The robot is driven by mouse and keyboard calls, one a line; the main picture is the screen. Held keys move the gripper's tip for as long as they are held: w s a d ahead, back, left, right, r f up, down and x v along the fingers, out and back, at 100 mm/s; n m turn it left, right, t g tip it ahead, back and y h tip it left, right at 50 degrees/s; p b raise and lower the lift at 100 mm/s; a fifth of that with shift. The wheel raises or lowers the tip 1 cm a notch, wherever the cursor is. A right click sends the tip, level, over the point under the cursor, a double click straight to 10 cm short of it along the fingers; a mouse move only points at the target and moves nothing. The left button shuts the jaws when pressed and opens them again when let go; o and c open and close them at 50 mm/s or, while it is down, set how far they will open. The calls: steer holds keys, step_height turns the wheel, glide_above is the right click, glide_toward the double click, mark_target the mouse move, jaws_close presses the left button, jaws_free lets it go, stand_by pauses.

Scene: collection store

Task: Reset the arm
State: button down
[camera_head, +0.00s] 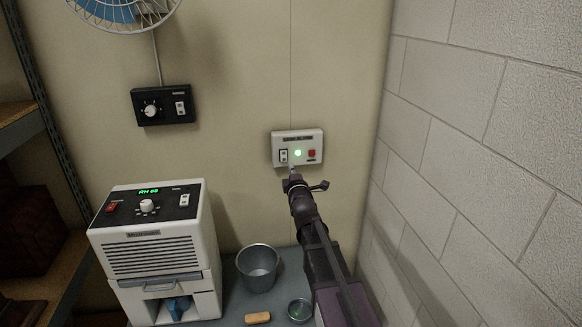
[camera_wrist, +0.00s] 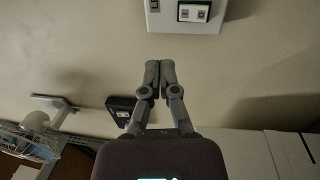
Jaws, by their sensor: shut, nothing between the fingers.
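My gripper (camera_head: 292,172) is raised to the back wall, just below the lower left of a white alarm panel (camera_head: 312,148). The panel has a rocker switch, a lit green light and a red button. In the wrist view my gripper (camera_wrist: 153,64) is shut, its fingers together and empty. The panel (camera_wrist: 160,18) is beyond the fingertips at the top of that view. I cannot tell whether the fingertips touch the panel. My arm reaches up from the lower right of the head view.
A white dehumidifier (camera_head: 157,260) with a green display stands at the left. A grey bucket (camera_head: 258,280), a small bowl (camera_head: 299,310) and a tan block (camera_head: 257,318) are near my arm. A black control box (camera_head: 163,118) and a fan (camera_head: 125,12) are on the wall. A block wall (camera_head: 480,130) bounds the right.

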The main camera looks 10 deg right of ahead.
steer(key=shift+s+f, duration=0.1)
stand_by(0.4)
steer(key=s+f+m+g+p, duration=0.6)
steer(key=s+f+m+g, duration=0.35)
steer(key=s, duration=0.25)
steer(key=s+m+g+p, duration=0.4)
steer(key=s+m+g, duration=0.4)
steer(key=s, duration=1.1)
steer(key=shift+s+f+g+p, duration=0.35)
steer(key=shift+g+p, duration=0.05)
steer(key=shift+g, duration=0.65)
steer(key=shift+m, duration=0.25)
